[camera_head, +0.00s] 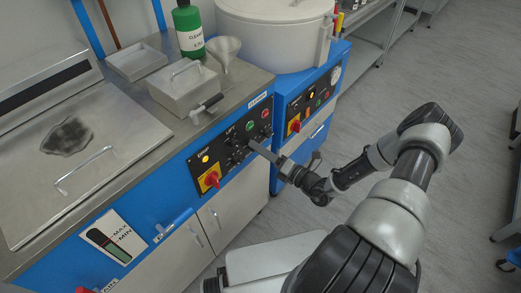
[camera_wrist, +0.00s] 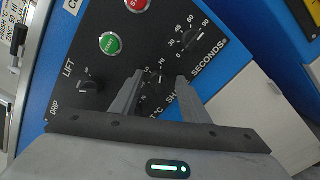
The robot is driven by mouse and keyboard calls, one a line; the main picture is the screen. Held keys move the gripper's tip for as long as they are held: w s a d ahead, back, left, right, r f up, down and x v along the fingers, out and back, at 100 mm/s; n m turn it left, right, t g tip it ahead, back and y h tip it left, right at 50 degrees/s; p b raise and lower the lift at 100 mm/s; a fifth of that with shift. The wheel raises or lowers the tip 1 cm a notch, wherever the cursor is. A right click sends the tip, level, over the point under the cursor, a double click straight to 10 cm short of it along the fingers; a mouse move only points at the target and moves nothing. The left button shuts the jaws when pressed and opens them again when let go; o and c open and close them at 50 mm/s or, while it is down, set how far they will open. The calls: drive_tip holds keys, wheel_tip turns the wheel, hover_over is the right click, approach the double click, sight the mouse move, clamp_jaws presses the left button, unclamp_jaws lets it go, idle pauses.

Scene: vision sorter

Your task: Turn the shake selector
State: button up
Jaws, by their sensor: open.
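A black control panel (camera_head: 232,143) on the blue machine front carries several knobs and buttons. In the wrist view, one dark knob (camera_wrist: 154,77), with a "HI" mark, shows between my fingertips, partly hidden. Another knob (camera_wrist: 187,41) has a 0 to 90 scale. Lettering starting "SH" and the word "SECONDS" run below it, partly covered by my right finger. A third knob (camera_wrist: 91,84) sits beside "LIFT". My gripper (camera_wrist: 158,80) is open, its fingers pointing at the panel around the middle knob. I cannot tell whether they touch it. In the head view, my gripper (camera_head: 254,147) reaches the panel's right part.
A green START button (camera_wrist: 110,43) and a red STOP button (camera_wrist: 138,4) are close above my fingers. A red-and-yellow switch (camera_head: 210,180) is at the panel's left. A second machine's panel (camera_head: 313,98) stands to the right. Grey floor (camera_head: 400,95) is open there.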

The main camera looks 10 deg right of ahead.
drive_tip(key=shift+d, duration=0.1)
drive_tip(key=p+v, duration=0.1)
drive_tip(key=v, duration=1.6)
drive_tip(key=shift+s, duration=0.15)
drive_tip(key=shift+r, duration=0.1)
